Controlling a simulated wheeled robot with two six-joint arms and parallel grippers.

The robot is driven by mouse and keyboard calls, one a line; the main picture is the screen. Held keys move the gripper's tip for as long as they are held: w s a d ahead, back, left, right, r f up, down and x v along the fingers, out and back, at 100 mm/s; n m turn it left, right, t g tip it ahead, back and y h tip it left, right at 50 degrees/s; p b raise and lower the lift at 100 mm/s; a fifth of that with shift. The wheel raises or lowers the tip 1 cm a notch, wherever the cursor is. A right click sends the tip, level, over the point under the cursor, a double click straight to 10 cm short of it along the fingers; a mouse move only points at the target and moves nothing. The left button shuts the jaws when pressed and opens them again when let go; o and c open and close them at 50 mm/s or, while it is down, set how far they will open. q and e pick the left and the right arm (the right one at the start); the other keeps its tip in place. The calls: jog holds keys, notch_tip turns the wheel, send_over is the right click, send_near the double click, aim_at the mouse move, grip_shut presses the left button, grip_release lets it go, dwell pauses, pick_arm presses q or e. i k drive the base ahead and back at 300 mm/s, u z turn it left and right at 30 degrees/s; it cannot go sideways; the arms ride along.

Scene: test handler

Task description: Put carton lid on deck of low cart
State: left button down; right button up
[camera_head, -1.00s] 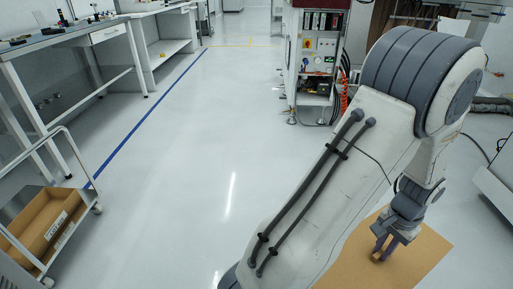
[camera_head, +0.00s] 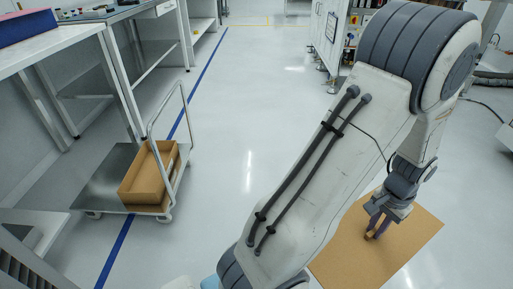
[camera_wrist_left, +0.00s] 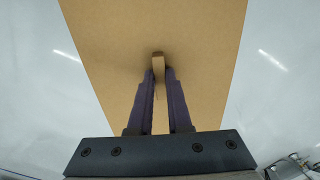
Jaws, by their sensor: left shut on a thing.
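The carton lid (camera_head: 418,238) is a flat brown board at the lower right of the head view, with a small raised grip piece on top. My left gripper (camera_head: 373,231) is shut on that piece. In the left wrist view the two dark fingers (camera_wrist_left: 159,90) pinch the tan grip piece, with the lid (camera_wrist_left: 205,40) spread out beyond them. My arm hides part of the lid. The low cart (camera_head: 102,190) stands at the left, with a grey deck and a tubular push handle. My right gripper is not in view.
An open brown carton (camera_head: 142,197) sits on the right part of the cart's deck; the deck's left part is bare. White workbenches (camera_head: 62,50) stand along the left, close behind the cart. A cabinet machine (camera_head: 335,35) stands at the back. The pale floor between is clear.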

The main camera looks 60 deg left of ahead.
aim_at(117, 171)
jog(key=k, duration=0.65)
jog(key=u, duration=2.1)
jog(key=i, duration=1.7)
